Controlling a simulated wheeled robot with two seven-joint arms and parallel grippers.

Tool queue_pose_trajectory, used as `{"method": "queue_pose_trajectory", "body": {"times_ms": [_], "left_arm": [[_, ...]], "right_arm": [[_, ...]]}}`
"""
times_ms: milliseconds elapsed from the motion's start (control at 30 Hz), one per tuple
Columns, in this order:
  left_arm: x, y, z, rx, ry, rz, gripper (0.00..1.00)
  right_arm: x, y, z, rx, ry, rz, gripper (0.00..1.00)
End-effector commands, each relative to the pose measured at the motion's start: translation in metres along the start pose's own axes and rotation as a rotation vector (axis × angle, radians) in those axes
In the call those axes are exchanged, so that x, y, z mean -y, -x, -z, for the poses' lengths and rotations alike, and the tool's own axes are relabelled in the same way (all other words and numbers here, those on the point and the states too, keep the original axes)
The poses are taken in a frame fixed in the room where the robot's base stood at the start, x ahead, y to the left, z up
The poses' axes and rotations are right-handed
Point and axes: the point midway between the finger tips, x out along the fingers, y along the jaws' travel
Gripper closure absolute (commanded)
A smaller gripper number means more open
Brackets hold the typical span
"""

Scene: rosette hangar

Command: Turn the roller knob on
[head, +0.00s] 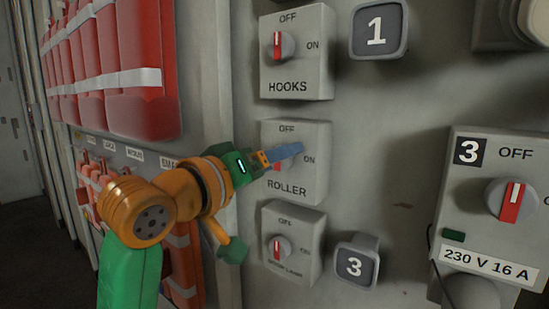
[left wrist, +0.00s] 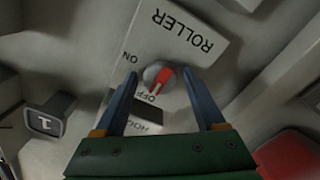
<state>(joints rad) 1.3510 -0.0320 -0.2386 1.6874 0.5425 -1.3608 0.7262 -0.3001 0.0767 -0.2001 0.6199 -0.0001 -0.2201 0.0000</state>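The roller box (head: 312,183) is a grey plate on the wall panel, labelled ROLLER, with OFF at the top and ON at the right. Its round knob also shows in the left wrist view (left wrist: 158,75), where the red pointer is turned to OFF. My left gripper (head: 291,153) is in front of this box and hides most of the knob in the head view. In the left wrist view its two blue fingers (left wrist: 160,74) are open, one on each side of the knob, with a gap to it on both sides. My right gripper is not in view.
The HOOKS box (head: 297,72) is above, its knob at OFF. A smaller knob box (head: 291,256) is below. Number plates 1 (head: 378,30) and 3 (head: 357,262) are to the right. A 230 V switch box (head: 480,150) stands further right. Red padded bundles (head: 135,50) hang at left.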

Motion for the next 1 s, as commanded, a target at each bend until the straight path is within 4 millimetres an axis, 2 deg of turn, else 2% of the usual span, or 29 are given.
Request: {"method": "queue_pose_trajectory", "body": {"times_ms": [33, 233, 567, 1000], "left_arm": [[0.000, 0.000, 0.000, 0.000, 0.000, 0.000, 0.45], [0.000, 0.000, 0.000, 0.000, 0.000, 0.001, 0.99], [0.000, 0.000, 0.000, 0.001, -0.050, 0.001, 1.00], [0.000, 0.000, 0.002, 0.002, -0.401, 0.003, 1.00]], "right_arm": [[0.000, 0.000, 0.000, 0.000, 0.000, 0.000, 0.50], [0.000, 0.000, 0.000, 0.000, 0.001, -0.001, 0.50], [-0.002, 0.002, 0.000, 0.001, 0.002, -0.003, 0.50], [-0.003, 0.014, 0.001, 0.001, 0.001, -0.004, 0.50]]}}
